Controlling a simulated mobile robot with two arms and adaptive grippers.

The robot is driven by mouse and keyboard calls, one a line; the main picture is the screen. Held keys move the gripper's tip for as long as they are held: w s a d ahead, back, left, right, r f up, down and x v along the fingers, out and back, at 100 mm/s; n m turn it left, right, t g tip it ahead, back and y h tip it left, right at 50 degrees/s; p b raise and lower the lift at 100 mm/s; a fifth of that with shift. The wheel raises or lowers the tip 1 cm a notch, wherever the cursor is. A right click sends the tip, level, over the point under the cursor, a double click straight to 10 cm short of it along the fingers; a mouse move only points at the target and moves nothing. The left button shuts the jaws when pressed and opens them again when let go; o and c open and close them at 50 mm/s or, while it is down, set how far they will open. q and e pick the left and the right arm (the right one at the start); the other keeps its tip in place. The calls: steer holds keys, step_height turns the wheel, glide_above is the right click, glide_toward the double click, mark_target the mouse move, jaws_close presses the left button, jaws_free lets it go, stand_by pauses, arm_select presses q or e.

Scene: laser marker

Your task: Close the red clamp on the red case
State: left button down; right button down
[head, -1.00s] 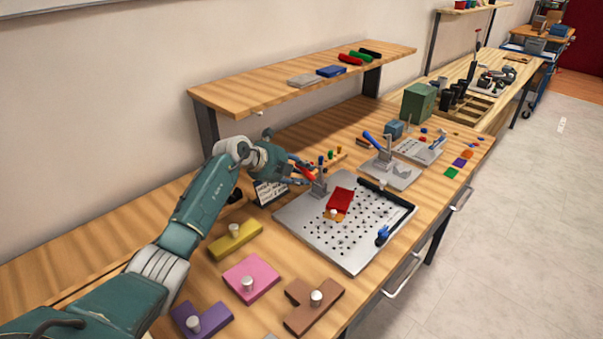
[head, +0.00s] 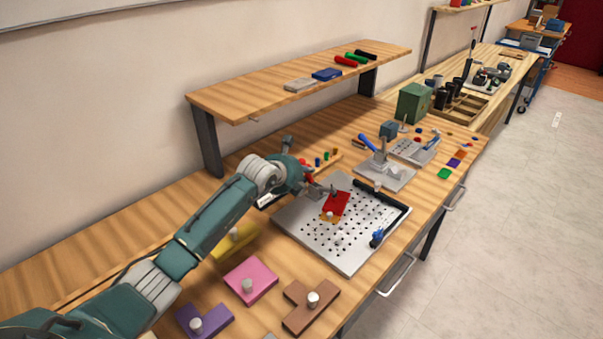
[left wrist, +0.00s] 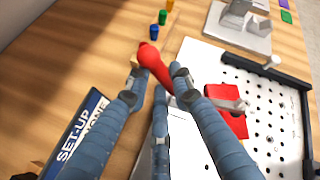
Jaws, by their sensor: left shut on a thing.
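The red case (head: 338,203) lies on the perforated metal plate (head: 345,252), with an orange part showing at its near edge. The red clamp's handle (left wrist: 153,62) is between the fingers of my left gripper (head: 312,182) at the plate's far-left edge. In the left wrist view, my left gripper (left wrist: 158,80) is shut on this handle. The clamp's grey arm (head: 331,190) reaches over the far end of the red case. Whether its tip presses on the case I cannot tell. The red case (left wrist: 236,122) also shows right of the fingers in the wrist view. My right gripper is out of view.
A black bar (head: 384,194) and a blue-handled clamp (head: 377,238) sit along the plate's right side. Another blue-handled fixture (head: 372,147) stands behind. Coloured blocks with knobs, such as the pink one (head: 250,280), lie in front. A sign (left wrist: 80,138) is beside the fingers.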

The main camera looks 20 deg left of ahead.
arm_select(q)
steer(key=c, duration=1.5)
jaws_free()
steer(key=v, duration=1.2)
steer(key=shift+s, duration=0.1)
steer(key=shift+c, duration=0.4)
